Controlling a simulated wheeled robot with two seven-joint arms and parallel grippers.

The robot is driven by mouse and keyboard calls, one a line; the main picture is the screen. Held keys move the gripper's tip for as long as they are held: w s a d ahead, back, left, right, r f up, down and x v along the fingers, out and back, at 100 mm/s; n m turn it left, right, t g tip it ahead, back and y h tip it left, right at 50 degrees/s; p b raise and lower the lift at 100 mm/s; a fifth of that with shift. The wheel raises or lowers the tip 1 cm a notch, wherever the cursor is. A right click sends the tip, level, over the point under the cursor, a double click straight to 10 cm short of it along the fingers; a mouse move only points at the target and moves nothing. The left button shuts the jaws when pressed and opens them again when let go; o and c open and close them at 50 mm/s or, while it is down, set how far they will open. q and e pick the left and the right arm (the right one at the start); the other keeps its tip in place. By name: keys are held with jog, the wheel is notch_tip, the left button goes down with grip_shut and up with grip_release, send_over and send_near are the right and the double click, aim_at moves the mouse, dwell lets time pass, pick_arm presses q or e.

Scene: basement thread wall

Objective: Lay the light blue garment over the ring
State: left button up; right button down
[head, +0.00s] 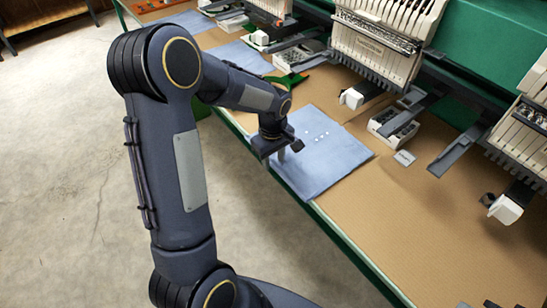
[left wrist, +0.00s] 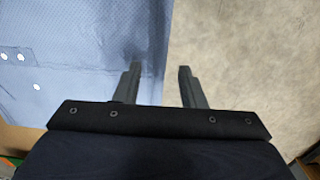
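The light blue garment (head: 335,165) lies flat on the tan table, its near edge at the table's green front edge. Several white dots show on it. It also fills the left of the left wrist view (left wrist: 75,60). My left gripper (head: 289,154) is at the garment's front edge, pointing down. In the left wrist view its fingers (left wrist: 160,68) are apart with nothing clamped. One finger is over the cloth and the other over the floor, with the cloth's edge between them. I cannot make out a ring clearly. My right gripper is not in view.
Machine heads (head: 375,45) with dark arms stand along the back. Other blue cloth (head: 238,55) lies farther back. The table's front right is mostly clear.

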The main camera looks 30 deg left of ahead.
pick_arm(q)
notch_tip(320, 180, up, 7)
jog(key=shift+r, duration=0.15)
jog(key=s+d+r+m+t+h, duration=0.1)
jog(key=s+d+r+m, duration=0.1)
jog(key=s+m, duration=0.2)
jog(key=s+d+r+m+t+h, duration=0.1)
jog(key=s+d+r+m+t, duration=0.1)
jog(key=s, duration=0.8)
jog(key=s+d+r+m+t+h, duration=0.1)
jog(key=s+d+r+m+t, duration=0.1)
jog(key=s+m, duration=0.4)
jog(key=shift+s+d+r+h, duration=0.4)
jog(key=shift+s+d, duration=0.35)
jog(key=shift+d, duration=0.05)
